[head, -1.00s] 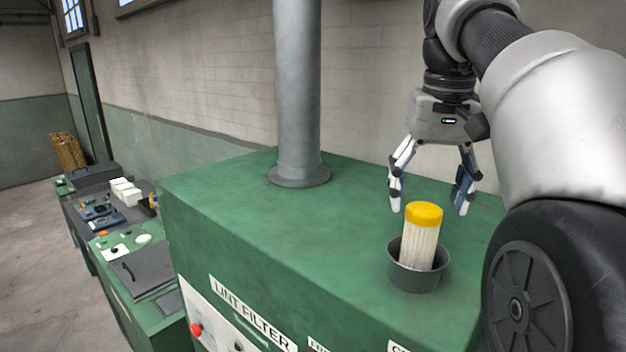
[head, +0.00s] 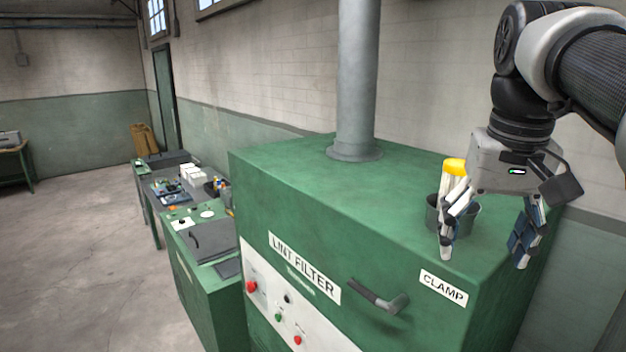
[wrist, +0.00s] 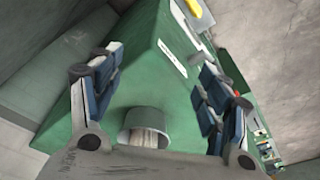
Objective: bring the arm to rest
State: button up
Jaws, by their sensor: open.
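My gripper (head: 490,252) is open and empty, fingers pointing down. A white filter cartridge with a yellow cap (head: 455,167) stands in a grey round cup (head: 466,218) on the cabinet top, partly hidden behind my left finger. In the wrist view the cup (wrist: 133,118) and the pale cartridge (wrist: 148,138) show low between the open fingers (wrist: 165,95), partly cut off by my gripper body.
A grey vertical pipe (head: 357,80) rises from the cabinet top. A clamp handle (head: 382,299) sticks out of the cabinet front. A lower green bench (head: 205,285) with a dark lid stands to the left. Open floor (head: 85,260) lies further left.

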jog(key=s+a+f+n+t+b, duration=0.1)
jog(key=s+a+f+b, duration=0.2)
jog(key=f, duration=1.1)
jog(key=s+a+f+n+t+b, duration=0.1)
jog(key=s+a+f+b, duration=0.2)
jog(key=s+f+b, duration=0.5)
jog(key=s+a+f+b, duration=0.2)
jog(key=s+f+b, duration=0.4)
jog(key=f, duration=1.3)
jog(key=b, duration=0.2)
jog(key=shift+s+a+f+n+t+y+b, duration=0.3)
jog(key=shift+a+f+n+t+b, duration=0.05)
jog(key=shift+a+f+n+t, duration=0.05)
jog(key=shift+c, duration=0.2)
